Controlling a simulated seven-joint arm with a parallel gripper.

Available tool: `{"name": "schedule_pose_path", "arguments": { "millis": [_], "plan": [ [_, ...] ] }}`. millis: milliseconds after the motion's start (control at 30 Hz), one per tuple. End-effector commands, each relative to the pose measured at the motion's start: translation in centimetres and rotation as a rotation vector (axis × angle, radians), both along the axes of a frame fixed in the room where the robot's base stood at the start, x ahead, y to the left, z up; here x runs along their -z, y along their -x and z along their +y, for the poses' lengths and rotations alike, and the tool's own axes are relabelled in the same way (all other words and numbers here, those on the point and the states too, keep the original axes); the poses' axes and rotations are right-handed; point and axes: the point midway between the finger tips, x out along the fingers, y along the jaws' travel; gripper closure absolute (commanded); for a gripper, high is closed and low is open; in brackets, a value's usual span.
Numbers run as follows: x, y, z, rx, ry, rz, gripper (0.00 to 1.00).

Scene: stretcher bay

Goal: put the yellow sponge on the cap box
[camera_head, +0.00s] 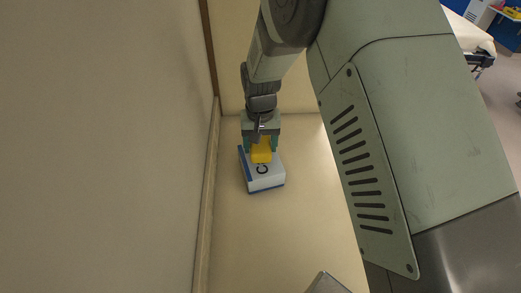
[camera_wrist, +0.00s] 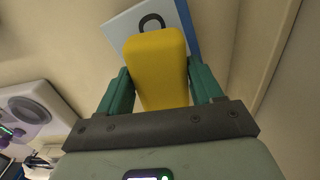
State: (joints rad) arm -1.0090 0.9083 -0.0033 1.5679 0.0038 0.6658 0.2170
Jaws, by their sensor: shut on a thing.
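The yellow sponge (camera_head: 261,152) is held between the green fingers of my gripper (camera_head: 261,147). In the wrist view the sponge (camera_wrist: 158,68) fills the space between the two fingers (camera_wrist: 160,92). The cap box (camera_head: 266,180) is white with blue edges and a black letter on top, and lies on the beige surface. In the head view the sponge overlaps the far part of the box's top. In the wrist view the box (camera_wrist: 126,25) shows behind the sponge, which hides part of it. I cannot tell whether the sponge touches the box.
The beige surface (camera_head: 280,240) is clear in front of the box. A raised edge (camera_head: 209,200) and a wall (camera_head: 100,140) run along the left. A grey object (camera_head: 327,284) shows at the bottom. My arm covers much of the right side.

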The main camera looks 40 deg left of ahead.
Motion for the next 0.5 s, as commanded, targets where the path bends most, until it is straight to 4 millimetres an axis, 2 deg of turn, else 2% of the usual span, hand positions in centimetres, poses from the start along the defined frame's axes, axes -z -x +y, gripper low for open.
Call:
{"name": "schedule_pose_path", "arguments": {
  "millis": [100, 200, 500],
  "plan": [
    [1.9, 0.1, -0.1, 0.000, 0.004, 0.002, 0.64],
    [2.9, 0.0, 0.0, 0.000, 0.001, 0.001, 0.64],
    [3.1, 0.0, 0.0, 0.000, 0.000, 0.000, 0.64]
  ]
}}
